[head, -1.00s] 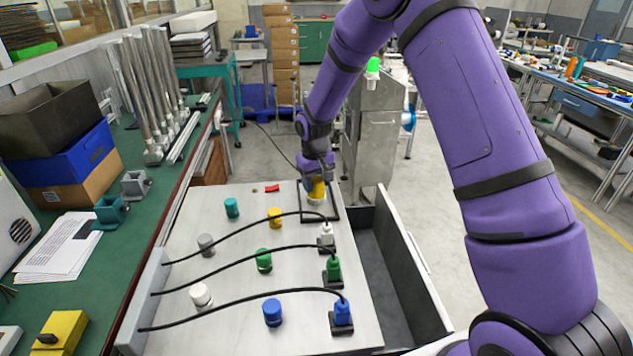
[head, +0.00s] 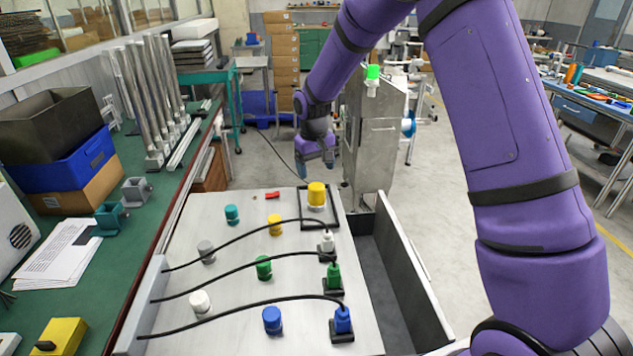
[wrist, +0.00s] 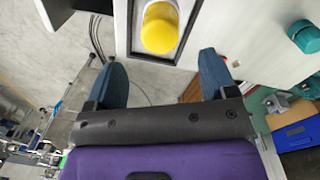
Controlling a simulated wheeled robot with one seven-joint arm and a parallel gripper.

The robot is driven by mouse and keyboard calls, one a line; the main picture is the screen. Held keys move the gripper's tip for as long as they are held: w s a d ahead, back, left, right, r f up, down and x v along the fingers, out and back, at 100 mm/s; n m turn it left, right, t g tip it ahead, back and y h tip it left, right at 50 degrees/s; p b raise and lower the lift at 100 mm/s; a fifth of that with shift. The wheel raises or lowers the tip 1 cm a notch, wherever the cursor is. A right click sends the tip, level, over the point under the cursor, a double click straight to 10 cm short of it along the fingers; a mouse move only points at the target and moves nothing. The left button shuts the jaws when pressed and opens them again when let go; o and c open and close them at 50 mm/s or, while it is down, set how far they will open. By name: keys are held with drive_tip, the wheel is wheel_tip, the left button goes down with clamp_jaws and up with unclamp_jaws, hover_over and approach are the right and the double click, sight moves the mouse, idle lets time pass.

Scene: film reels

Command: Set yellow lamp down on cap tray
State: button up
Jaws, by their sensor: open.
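The yellow lamp (head: 317,194) stands upright inside the dark-framed cap tray (head: 305,224) at the far right corner of the panel. In the wrist view the lamp's yellow top (wrist: 160,28) sits within the dark border of the tray (wrist: 138,53). My gripper (head: 316,168) is open and empty beyond the panel's far edge, apart from the lamp. In the wrist view its two blue fingers (wrist: 162,75) are spread, with the lamp ahead of them and nothing between them.
The panel (head: 235,298) carries several coloured caps, including a yellow one (head: 275,224) and a teal one (head: 232,214). Black cables end at white, green and blue plugs along its right side. A grey open bin (head: 385,270) lies right of the panel. A metal cabinet (head: 372,150) stands behind.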

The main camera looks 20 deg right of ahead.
sight(315, 187)
drive_tip(key=s+d+r+m+t, duration=0.1)
drive_tip(key=s+d+r, duration=0.1)
drive_tip(key=s+r, duration=0.75)
drive_tip(key=s+d+r+t, duration=0.1)
drive_tip(key=s+d+r, duration=0.2)
drive_tip(key=s+r, duration=0.7)
drive_tip(key=s+d+r+t, duration=0.1)
drive_tip(key=s+r, duration=0.1)
drive_tip(key=s, duration=0.8)
drive_tip(key=s+d+r+m+t, duration=0.1)
drive_tip(key=s+r+t, duration=0.1)
drive_tip(key=s, duration=0.8)
drive_tip(key=shift+d+r+y, duration=0.25)
drive_tip(key=shift+r+y, duration=0.05)
drive_tip(key=shift+r, duration=0.4)
drive_tip(key=shift+s, duration=0.1)
